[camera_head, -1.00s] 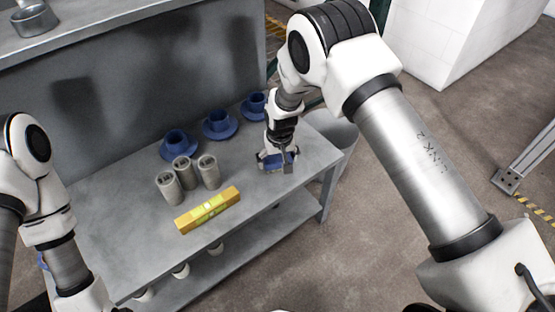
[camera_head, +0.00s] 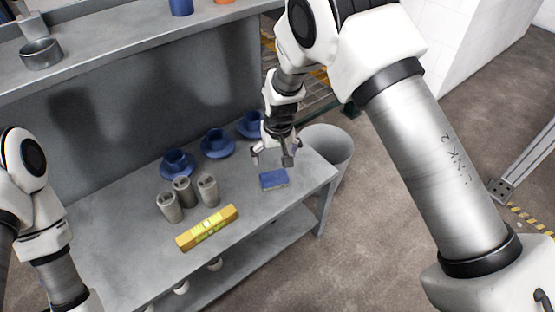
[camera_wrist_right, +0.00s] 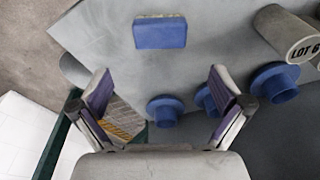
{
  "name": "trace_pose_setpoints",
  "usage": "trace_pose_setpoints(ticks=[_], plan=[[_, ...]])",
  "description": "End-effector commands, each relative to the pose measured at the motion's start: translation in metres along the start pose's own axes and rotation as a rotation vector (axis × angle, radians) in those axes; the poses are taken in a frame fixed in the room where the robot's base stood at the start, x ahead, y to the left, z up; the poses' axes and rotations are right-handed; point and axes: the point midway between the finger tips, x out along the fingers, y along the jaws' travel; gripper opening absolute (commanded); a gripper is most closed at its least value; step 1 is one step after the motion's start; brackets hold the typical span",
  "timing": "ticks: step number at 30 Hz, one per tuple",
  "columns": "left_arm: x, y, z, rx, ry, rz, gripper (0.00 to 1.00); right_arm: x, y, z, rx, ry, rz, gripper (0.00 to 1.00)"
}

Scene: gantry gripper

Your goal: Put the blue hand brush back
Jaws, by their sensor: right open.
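The blue hand brush (camera_head: 273,179), a small blue block with a pale edge, lies on the grey bench top near its right end. In the right wrist view the brush (camera_wrist_right: 161,35) shows whole, ahead of the fingers. My right gripper (camera_head: 273,156) is open and empty, just above and behind the brush in the head view. In the right wrist view its spread fingers (camera_wrist_right: 160,88) are apart from the brush. Part of my left arm shows at the left edge of the head view; its gripper is out of the picture.
Blue cups on saucers (camera_head: 216,143) line the back of the bench (camera_head: 130,205). Grey cylinders (camera_head: 184,191) and a yellow level (camera_head: 208,228) stand left of the brush. A grey bin (camera_head: 328,146) stands off the right end. A shelf (camera_head: 110,48) overhangs behind.

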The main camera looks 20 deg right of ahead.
Motion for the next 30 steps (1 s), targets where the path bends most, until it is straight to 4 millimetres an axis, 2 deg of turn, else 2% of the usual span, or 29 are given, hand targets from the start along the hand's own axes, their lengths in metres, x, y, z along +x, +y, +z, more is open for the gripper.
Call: trace_pose_setpoints(ticks=[3,7,8,10,11,13,14,15,16,18,21,24,30], plan=[[-0.001,0.0,0.0,0.0,0.0,0.0,0.4,-0.005,0.0,0.0,0.0,0.0,0.0,1.0],[-0.001,0.0,0.0,0.0,0.0,0.0,0.4,-0.001,0.001,0.003,0.001,-0.003,0.001,1.0],[0.0,0.0,0.0,0.0,0.0,0.0,0.4,0.003,0.004,0.007,0.002,-0.007,0.003,1.0],[0.0,0.0,0.0,0.0,0.0,0.0,0.4,0.025,0.015,0.029,0.006,-0.022,0.013,1.0],[0.0,0.0,0.0,0.0,0.0,0.0,0.4,0.038,0.022,0.044,0.009,-0.033,0.019,1.0],[0.0,0.0,0.0,0.0,0.0,0.0,0.4,0.074,0.043,0.094,0.011,-0.058,0.036,1.0],[0.0,0.0,0.0,0.0,0.0,0.0,0.4,0.088,0.052,0.121,0.008,-0.071,0.041,1.0],[0.0,0.0,0.0,0.0,0.0,0.0,0.4,0.104,0.063,0.16,0.006,-0.088,0.046,1.0],[-0.001,0.0,0.0,0.0,0.0,0.0,0.4,0.113,0.07,0.19,0.002,-0.101,0.046,1.0],[-0.001,0.0,0.0,0.0,0.0,0.0,0.4,0.123,0.083,0.256,-0.003,-0.126,0.039,1.0],[-0.001,0.0,0.0,0.0,0.0,0.0,0.4,0.118,0.089,0.324,-0.005,-0.148,0.018,1.0],[-0.001,0.0,0.0,0.0,0.0,0.0,0.4,0.111,0.09,0.352,-0.003,-0.15,0.003,1.0],[-0.001,0.0,0.0,0.0,0.0,0.0,0.4,0.11,0.09,0.353,-0.004,-0.144,0.001,1.0]])
